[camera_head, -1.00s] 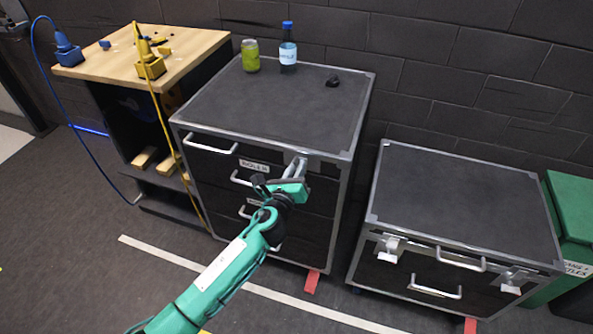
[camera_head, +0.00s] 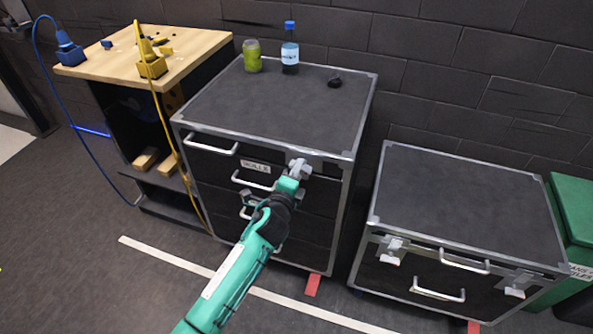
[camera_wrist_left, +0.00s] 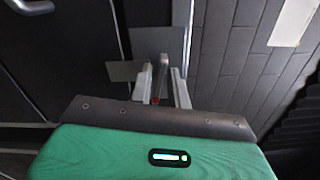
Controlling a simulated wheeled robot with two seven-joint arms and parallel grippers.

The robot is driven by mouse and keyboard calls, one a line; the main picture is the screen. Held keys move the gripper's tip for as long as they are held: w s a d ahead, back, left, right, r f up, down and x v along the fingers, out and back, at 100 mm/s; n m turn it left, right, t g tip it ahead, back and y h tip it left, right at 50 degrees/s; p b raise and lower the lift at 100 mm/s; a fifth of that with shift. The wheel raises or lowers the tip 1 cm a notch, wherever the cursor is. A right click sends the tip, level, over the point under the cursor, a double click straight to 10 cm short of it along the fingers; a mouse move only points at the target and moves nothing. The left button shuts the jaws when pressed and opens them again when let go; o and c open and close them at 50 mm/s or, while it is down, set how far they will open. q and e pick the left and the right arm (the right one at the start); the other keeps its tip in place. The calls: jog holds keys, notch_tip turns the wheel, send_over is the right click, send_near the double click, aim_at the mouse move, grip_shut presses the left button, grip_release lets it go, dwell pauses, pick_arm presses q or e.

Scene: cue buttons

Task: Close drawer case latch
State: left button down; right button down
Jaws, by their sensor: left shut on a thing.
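The tall black drawer case (camera_head: 330,215) has metal edges and several drawers with silver handles. Its metal latch (camera_head: 301,166) is at the front, near the top right corner, partly covered by my gripper. My left gripper (camera_head: 296,174) reaches it from below and is shut on it. In the left wrist view the two fingers (camera_wrist_left: 162,88) are on either side of the narrow latch lever, in front of a grey metal plate (camera_wrist_left: 172,44). Whether the latch is fastened I cannot tell. My right gripper is not in view.
A lower latched case (camera_head: 465,205) is to the right. A wooden-topped workbench (camera_head: 185,45) with cables is at left. Floor in front is open.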

pick_arm(q)
jog(key=shift+f+n, duration=0.15)
jog(key=shift+n, duration=0.95)
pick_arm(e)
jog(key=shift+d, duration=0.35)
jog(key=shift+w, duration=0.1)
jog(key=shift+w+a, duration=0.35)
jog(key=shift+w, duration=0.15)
